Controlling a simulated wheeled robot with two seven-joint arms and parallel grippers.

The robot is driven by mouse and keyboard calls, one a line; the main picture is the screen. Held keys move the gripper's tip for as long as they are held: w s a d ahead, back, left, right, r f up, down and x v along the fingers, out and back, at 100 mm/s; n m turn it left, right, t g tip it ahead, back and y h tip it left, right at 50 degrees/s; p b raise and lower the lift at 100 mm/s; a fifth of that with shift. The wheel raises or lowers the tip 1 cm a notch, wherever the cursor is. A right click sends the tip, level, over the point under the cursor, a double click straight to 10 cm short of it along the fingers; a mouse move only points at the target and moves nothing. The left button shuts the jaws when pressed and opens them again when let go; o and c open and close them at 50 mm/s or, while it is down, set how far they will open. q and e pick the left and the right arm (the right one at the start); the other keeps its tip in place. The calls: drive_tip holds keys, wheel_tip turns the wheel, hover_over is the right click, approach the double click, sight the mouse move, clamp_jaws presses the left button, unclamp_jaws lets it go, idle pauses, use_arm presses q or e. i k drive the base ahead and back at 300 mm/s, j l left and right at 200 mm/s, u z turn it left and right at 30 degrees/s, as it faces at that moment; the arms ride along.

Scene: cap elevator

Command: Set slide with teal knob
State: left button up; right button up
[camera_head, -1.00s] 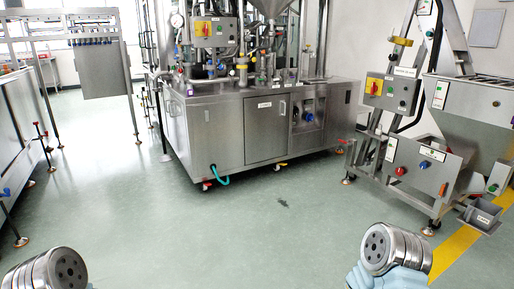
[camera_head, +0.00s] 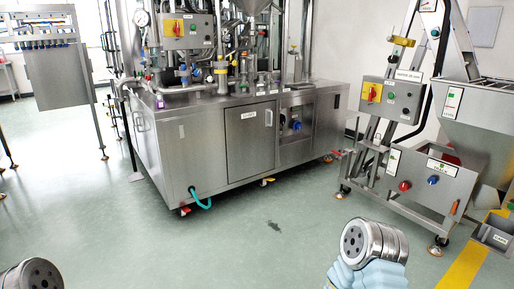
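I cannot clearly make out a slide with a teal knob. The cap elevator (camera_head: 408,112) stands at the right, with a grey control box, a hopper (camera_head: 478,125) and an inclined chute. Its lower box carries a red knob (camera_head: 404,186) and a blue knob (camera_head: 433,180). Small scale strips with green marks (camera_head: 452,103) are on the hopper side and the frame. Only metal and pale blue parts of my arms show at the lower edge. Both grippers are out of view.
A steel machine cabinet (camera_head: 200,150) with a teal hose (camera_head: 203,203) stands at the centre left. A small grey bin (camera_head: 494,236) sits at the right, by the yellow floor stripe (camera_head: 462,268). The green floor (camera_head: 250,245) in front is open.

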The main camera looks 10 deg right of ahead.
sight(435, 32)
drive_tip(key=i+l+z, duration=0.15)
drive_tip(key=i+z, duration=0.8)
drive_tip(key=i+j+z, duration=0.1)
drive_tip(key=i+z, duration=0.4)
drive_tip(key=k, duration=0.1)
